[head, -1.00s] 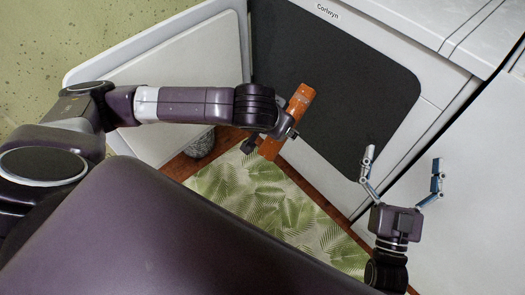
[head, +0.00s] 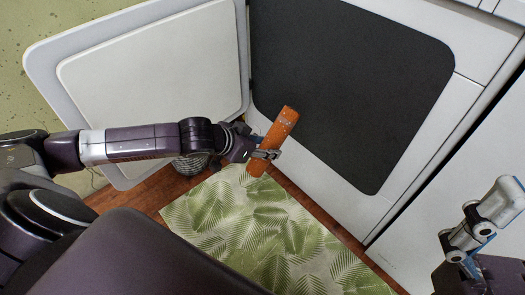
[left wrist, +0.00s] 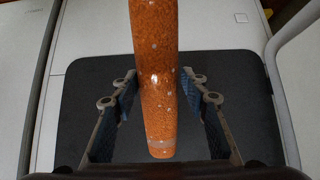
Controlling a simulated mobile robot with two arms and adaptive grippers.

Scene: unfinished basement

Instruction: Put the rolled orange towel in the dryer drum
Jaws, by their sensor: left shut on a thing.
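The rolled orange towel (head: 283,124) is a speckled orange roll, held tilted in my left gripper (head: 264,155). The gripper is shut on its lower part. In the left wrist view the towel (left wrist: 155,75) stands between the two fingers (left wrist: 160,120). The dark dryer drum opening (head: 345,85) is in the white dryer front (head: 300,155). The towel's upper end overlaps the opening's lower left edge in the head view; I cannot tell how far it is from it. My right gripper (head: 478,228) is at the lower right, apart from the towel; its finger opening is unclear.
The dryer door (head: 150,65) stands open on the left, behind my left arm. A leaf-patterned mat (head: 265,235) lies on the wood floor below. A grey round object (head: 190,165) is partly hidden behind my left arm. Another white appliance (head: 440,170) stands at the right.

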